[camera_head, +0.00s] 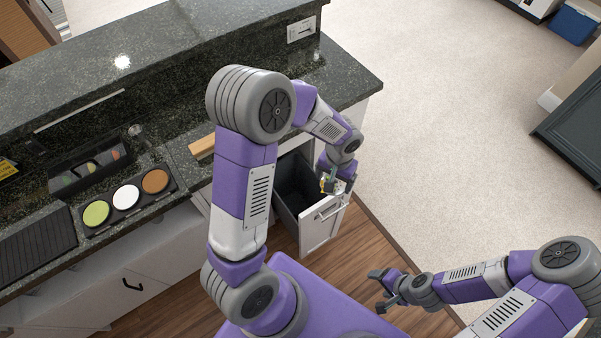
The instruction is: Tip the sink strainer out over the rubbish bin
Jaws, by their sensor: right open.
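The rubbish bin (291,190) is a dark container inside a pulled-out white cabinet drawer under the counter. My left gripper (333,181) is at the bin's right side, above the drawer front. A small metallic thing with yellow-green bits, which looks like the sink strainer (331,186), is at its fingertips and held up in the air. It is small, and its exact tilt is hard to tell. The fingers are mostly hidden by my wrist. My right gripper (379,291) is open and empty, low over the floor to the right of my base.
The dark granite counter (190,160) holds a tray of three round coloured pots (126,197), a black divided box (90,170) and a ribbed dark drainer (38,245). The drawer front (320,226) juts over the wood floor.

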